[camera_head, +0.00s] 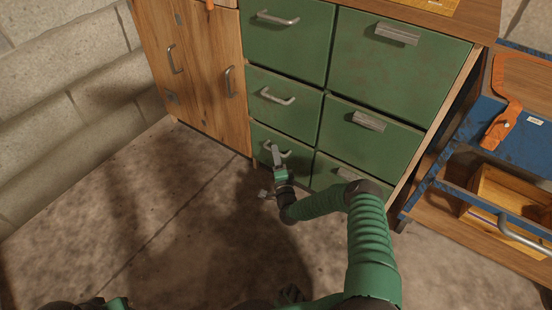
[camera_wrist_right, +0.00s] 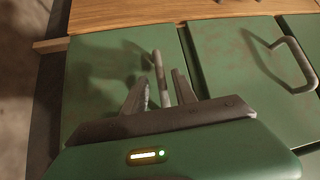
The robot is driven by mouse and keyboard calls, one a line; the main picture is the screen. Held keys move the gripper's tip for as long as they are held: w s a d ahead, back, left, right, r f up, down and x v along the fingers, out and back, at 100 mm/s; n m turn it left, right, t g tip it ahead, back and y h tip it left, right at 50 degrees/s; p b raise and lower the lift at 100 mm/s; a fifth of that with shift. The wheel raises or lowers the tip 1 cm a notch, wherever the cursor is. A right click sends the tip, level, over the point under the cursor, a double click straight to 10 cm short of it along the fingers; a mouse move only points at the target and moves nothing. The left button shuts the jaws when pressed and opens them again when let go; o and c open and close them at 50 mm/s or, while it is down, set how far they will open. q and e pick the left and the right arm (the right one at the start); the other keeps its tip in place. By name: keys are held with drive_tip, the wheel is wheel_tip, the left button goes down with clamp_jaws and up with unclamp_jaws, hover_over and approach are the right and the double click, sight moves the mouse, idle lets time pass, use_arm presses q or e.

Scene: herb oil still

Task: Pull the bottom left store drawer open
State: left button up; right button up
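The bottom left store drawer (camera_head: 299,159) is a green front in the left column of drawers and looks closed, flush with its neighbours. Its grey bar handle (camera_head: 284,153) is partly hidden by my right gripper (camera_head: 277,160). In the right wrist view the drawer front (camera_wrist_right: 100,75) fills the left half. The handle (camera_wrist_right: 161,75) passes between the two fingers of my right gripper (camera_wrist_right: 160,92), with a gap at the left finger and little or none at the right one. The fingers are apart. My left gripper does not show.
The middle left drawer (camera_head: 300,112) is above, its handle (camera_wrist_right: 297,62) seen in the right wrist view. Wooden doors (camera_head: 205,75) adjoin on the left. A blue-lined open drawer (camera_head: 445,180) juts out at right. The floor (camera_head: 150,210) before the cabinet is clear.

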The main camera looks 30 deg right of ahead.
drive_tip(key=shift+c, duration=0.2)
clamp_jaws()
drive_tip(key=shift+f, duration=0.1)
idle(1.0)
